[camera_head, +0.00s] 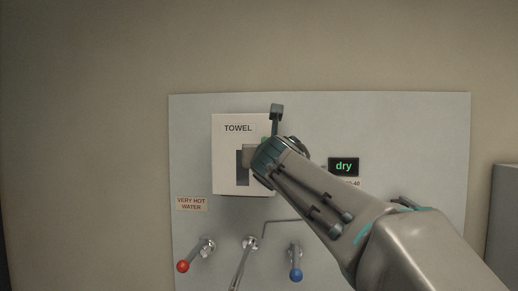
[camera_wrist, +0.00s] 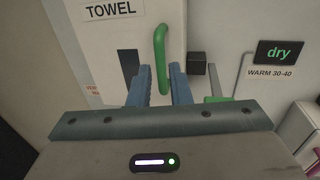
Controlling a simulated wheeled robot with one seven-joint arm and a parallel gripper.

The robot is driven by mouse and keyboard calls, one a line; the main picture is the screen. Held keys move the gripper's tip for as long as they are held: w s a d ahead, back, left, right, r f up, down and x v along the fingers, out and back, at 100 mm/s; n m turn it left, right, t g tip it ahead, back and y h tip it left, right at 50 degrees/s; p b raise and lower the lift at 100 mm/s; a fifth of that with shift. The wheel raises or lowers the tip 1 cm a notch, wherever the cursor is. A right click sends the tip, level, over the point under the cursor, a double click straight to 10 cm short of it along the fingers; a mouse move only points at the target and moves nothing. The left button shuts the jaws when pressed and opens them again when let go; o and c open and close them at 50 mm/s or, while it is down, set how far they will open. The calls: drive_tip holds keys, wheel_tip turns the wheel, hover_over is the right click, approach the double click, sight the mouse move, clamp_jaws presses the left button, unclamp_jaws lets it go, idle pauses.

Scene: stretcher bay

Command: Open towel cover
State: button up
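The towel cover is the white front of a box labelled TOWEL (camera_head: 226,160), fixed to the wall panel; it also shows in the wrist view (camera_wrist: 98,45). A dark upright slot is in its front. A green handle (camera_wrist: 161,52) stands upright near the cover's right edge. My gripper (camera_wrist: 160,84) is at the handle, its two blue fingers apart, one on each side of the handle's lower part. I cannot tell whether either finger touches it. In the head view my wrist hides most of the handle and the box's right side. The cover looks shut.
A dark block (camera_wrist: 197,64) and a green bar (camera_wrist: 215,99) are just right of the fingers. A display reading "dry" (camera_head: 343,167) is right of the box. Below are a red-knobbed lever (camera_head: 183,266), a spout (camera_head: 243,263) and a blue-knobbed lever (camera_head: 296,274).

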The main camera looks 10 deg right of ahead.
drive_tip(key=w, duration=0.2)
drive_tip(key=w+p, duration=0.1)
drive_tip(key=w, duration=0.3)
drive_tip(key=shift+d, duration=0.4)
clamp_jaws()
